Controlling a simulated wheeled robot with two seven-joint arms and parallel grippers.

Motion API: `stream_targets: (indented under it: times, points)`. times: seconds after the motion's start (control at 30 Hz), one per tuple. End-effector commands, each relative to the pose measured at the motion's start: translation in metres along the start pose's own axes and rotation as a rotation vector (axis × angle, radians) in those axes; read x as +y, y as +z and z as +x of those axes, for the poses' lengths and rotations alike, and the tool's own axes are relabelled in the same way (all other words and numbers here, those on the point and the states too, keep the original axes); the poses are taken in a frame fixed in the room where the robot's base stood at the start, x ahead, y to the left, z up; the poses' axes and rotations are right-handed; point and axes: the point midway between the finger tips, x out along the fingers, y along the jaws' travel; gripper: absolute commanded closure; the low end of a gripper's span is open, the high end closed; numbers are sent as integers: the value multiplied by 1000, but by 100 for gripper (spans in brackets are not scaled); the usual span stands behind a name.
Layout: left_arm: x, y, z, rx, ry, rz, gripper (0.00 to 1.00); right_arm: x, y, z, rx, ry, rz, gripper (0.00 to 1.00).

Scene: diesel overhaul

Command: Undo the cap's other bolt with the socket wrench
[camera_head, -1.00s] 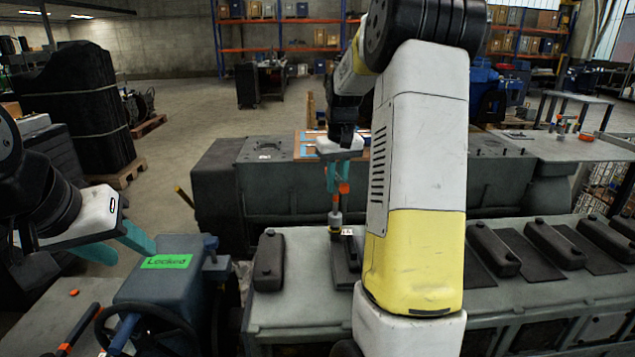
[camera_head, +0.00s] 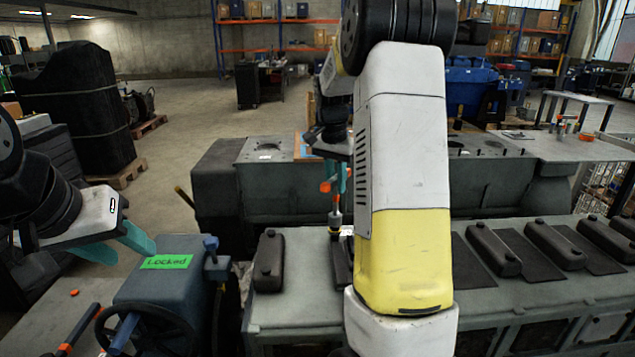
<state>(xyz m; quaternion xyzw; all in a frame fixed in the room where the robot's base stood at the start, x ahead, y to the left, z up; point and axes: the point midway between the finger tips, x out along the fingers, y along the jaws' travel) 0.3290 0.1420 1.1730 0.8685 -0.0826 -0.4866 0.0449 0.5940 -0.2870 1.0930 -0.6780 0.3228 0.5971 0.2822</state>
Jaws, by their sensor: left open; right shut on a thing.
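My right gripper (camera_head: 337,178) is shut on the socket wrench (camera_head: 335,205), which has an orange handle and a grey and brown socket end. The wrench stands upright, its lower end down at a dark cap (camera_head: 340,262) on the grey engine block (camera_head: 300,300). The bolt under the socket is hidden, so I cannot tell how it sits. My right arm hides part of the block beside the cap. My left gripper (camera_head: 122,247) is open and empty at the left, beside a blue-grey unit with a green "Locked" label (camera_head: 166,262).
Several dark caps lie along the block to the right, such as this one (camera_head: 493,250), and one (camera_head: 268,262) lies to the left. A black handwheel (camera_head: 145,330) is at the front left. A second grey engine body (camera_head: 270,195) stands behind.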

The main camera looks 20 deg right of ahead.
Motion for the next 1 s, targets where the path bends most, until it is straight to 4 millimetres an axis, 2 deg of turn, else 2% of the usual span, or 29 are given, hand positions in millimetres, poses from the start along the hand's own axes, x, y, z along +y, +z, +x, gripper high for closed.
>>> stream_targets:
  times: [1.0]
  points:
    - [0, 0, 0, 0, 0, 0, 56, -2, -1, 0, 2, 133, 1012, 100]
